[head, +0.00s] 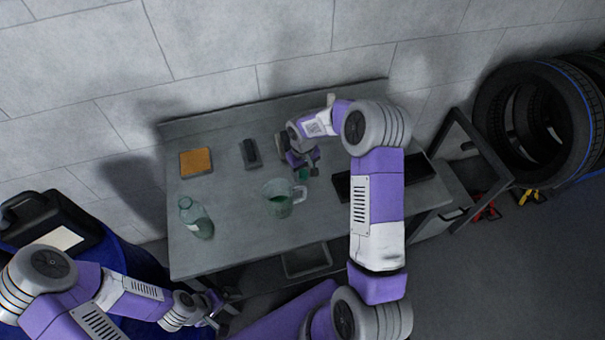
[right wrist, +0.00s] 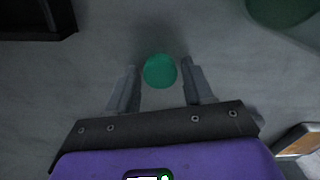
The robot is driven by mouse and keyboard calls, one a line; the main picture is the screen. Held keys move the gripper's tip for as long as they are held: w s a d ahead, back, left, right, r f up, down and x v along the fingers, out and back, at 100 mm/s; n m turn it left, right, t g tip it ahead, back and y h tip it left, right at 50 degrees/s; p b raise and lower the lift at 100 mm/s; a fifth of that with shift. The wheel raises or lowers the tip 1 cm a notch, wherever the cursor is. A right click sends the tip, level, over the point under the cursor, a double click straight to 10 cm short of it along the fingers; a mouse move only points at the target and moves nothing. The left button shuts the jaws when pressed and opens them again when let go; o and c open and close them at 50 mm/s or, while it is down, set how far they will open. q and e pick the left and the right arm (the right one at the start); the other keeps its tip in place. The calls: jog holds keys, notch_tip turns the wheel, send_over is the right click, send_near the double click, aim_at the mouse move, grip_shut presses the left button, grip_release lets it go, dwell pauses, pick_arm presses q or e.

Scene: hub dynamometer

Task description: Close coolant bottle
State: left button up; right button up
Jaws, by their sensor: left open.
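The coolant bottle (head: 196,220), clear and greenish with a pale label, stands upright at the front left of the workbench. Its mouth is too small to make out clearly. A round green cap (head: 304,174) lies on the bench; in the right wrist view the cap (right wrist: 160,71) shows between the two fingertips, with a gap on each side. My right gripper (head: 302,167) is open above it, pointing down. In the right wrist view the right gripper (right wrist: 160,75) holds nothing. My left gripper (head: 217,309) is open and empty, low in front of the bench's left front edge.
A clear jug (head: 278,200) with green liquid stands between bottle and cap. Behind lie an orange-topped block (head: 196,163) and a dark object (head: 250,153). A dark tray (head: 405,178) lies right, partly behind my right arm. A black canister (head: 45,225) stands left.

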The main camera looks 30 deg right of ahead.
aim_at(303, 174)
jog(key=c, duration=0.8)
notch_tip(303, 174, up, 10)
jog(key=shift+p, duration=0.7)
